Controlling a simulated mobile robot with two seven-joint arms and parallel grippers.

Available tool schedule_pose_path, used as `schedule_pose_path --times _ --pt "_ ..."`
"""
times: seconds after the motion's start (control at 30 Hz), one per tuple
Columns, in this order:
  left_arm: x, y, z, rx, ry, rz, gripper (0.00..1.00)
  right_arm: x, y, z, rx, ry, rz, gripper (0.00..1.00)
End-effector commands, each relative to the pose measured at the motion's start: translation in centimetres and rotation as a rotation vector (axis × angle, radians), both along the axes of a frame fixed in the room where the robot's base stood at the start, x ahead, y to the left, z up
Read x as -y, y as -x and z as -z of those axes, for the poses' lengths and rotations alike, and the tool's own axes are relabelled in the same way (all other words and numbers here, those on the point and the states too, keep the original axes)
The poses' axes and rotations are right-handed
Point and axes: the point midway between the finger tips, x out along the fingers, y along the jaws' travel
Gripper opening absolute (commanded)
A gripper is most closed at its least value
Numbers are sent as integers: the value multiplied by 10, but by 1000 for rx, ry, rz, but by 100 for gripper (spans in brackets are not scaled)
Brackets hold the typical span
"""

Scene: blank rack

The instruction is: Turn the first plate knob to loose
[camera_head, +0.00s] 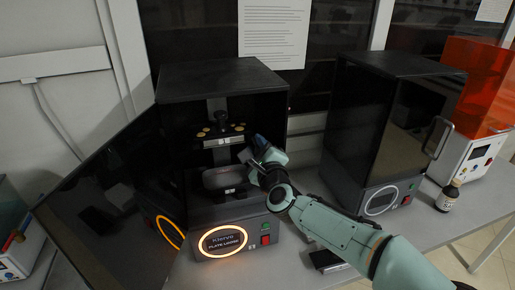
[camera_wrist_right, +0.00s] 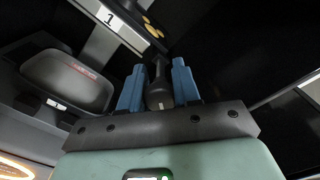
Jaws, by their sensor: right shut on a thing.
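The left printer (camera_head: 230,84) stands with its cover swung open to the left. Inside, the first plate (camera_head: 215,140) hangs above a grey vat (camera_head: 222,177); its label "1" (camera_wrist_right: 110,18) shows in the wrist view. My right gripper (camera_head: 256,152) reaches into the opening from the right, at the plate's right end. In the wrist view, its blue fingers (camera_wrist_right: 158,88) are shut on a dark knob (camera_wrist_right: 158,70) with a narrow upper part. The fingers and arm hide this knob in the head view. My left gripper is in neither view.
The left printer's front has an orange-lit round display (camera_head: 223,241); its words are too small to read surely. A second closed printer (camera_head: 365,120) stands to the right. The open cover (camera_head: 110,215) blocks the left side.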

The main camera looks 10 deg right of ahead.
Motion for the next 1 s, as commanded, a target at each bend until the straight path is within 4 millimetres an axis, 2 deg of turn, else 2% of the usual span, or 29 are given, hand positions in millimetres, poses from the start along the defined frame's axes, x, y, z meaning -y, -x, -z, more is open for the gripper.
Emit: schedule_pose_path --times 1.0 --pt "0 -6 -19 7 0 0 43 -1 0 0 36 967 1 1"
